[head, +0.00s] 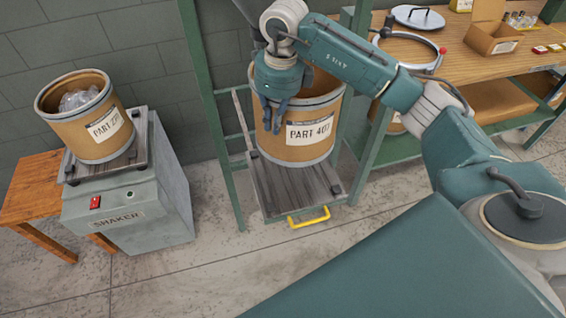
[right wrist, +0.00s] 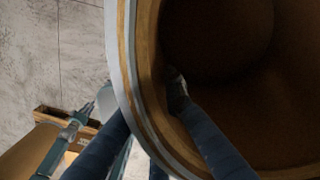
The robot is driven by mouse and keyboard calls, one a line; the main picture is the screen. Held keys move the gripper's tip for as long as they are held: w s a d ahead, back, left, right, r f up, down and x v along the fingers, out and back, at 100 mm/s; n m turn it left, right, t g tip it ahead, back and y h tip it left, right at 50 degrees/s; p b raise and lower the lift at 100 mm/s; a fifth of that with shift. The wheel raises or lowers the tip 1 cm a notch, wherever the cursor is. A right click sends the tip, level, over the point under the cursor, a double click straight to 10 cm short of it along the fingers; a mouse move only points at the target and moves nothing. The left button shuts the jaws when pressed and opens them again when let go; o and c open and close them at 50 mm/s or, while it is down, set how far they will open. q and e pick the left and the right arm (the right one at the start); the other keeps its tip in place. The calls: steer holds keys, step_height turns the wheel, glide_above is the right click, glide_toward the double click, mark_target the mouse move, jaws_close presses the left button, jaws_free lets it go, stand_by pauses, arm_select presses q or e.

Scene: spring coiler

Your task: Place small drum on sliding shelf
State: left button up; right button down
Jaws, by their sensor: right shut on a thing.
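A tan drum with a metal rim and a label reading PART 407 (head: 312,148) is upright over the back part of the sliding shelf. My right gripper (head: 271,128) is shut on its near-left wall at the rim. In the right wrist view the drum (right wrist: 141,100) shows one finger inside and one outside the wall. The sliding shelf (head: 290,193) is a dark wooden board with a yellow handle, pulled out toward me. Whether the drum's base touches the board is hard to tell. My left gripper is not in view.
A second drum, labelled PART with an unclear number (head: 88,135), stands on the grey shaker (head: 130,205) at left. A green rack frame (head: 212,110) surrounds the shelf. A wooden workbench (head: 465,55) with a lid and open box is at right. Floor in front is clear.

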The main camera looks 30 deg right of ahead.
step_height(320, 180, down, 19)
steer(key=p, duration=0.2)
steer(key=shift+r, duration=0.2)
steer(key=shift+f, duration=0.2)
steer(key=c, duration=1.8)
jaws_free()
steer(key=shift+s, duration=0.15)
steer(key=shift+c, duration=0.2)
steer(key=shift+r, duration=0.15)
